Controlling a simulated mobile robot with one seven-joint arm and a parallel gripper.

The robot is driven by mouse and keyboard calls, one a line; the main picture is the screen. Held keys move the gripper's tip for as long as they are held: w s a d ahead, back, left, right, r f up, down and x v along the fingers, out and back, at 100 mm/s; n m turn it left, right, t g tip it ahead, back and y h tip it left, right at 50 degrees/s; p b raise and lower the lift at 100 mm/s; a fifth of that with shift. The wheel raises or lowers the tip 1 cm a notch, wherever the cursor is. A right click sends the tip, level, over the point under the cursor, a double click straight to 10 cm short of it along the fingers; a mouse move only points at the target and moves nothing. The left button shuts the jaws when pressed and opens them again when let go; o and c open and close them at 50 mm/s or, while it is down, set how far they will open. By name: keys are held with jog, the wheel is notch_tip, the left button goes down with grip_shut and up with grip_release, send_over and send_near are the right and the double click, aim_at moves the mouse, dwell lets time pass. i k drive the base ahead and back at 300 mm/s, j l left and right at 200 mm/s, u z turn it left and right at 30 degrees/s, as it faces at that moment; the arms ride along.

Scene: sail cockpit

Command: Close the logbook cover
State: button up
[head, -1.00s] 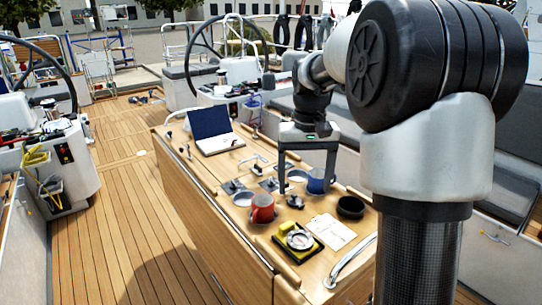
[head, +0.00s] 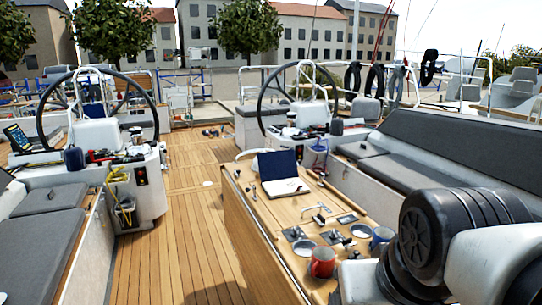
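The logbook (head: 286,187) lies open on the far part of the wooden cockpit table, in the middle of the head view. Its dark blue cover (head: 277,165) stands raised at the back, leaning slightly. Its white page side lies flat on the table, with a small dark mark on it. My arm fills the lower right corner of the view, well to the near right of the logbook. My gripper is not in the picture, so its fingers cannot be seen. Nothing touches the logbook.
A red mug (head: 322,262) and a blue mug (head: 381,238) stand on the near part of the table (head: 262,215). Small metal fittings lie between them and the logbook. Grey bench seats flank the cockpit. The wooden deck (head: 178,240) left of the table is clear.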

aim_at(279, 164)
jog(key=j+z, duration=0.55)
jog(key=z, duration=0.15)
jog(key=j+z, duration=0.85)
jog(key=j, duration=0.15)
jog(key=i+j+z, duration=0.1)
jog(key=j+z, duration=0.2)
jog(key=j, duration=0.25)
jog(key=j+z, duration=0.25)
jog(key=j, duration=0.3)
jog(key=j+z, duration=0.15)
jog(key=j, duration=2.15)
jog(key=j+u, duration=0.1)
jog(key=j, duration=0.65)
jog(key=i+j, duration=0.1)
jog(key=j, duration=0.65)
jog(key=j+u, duration=0.15)
jog(key=j, duration=0.65)
jog(key=j+z, duration=0.2)
jog(key=j, duration=0.35)
jog(key=j+z, duration=0.2)
jog(key=j, duration=0.3)
jog(key=k, duration=0.1)
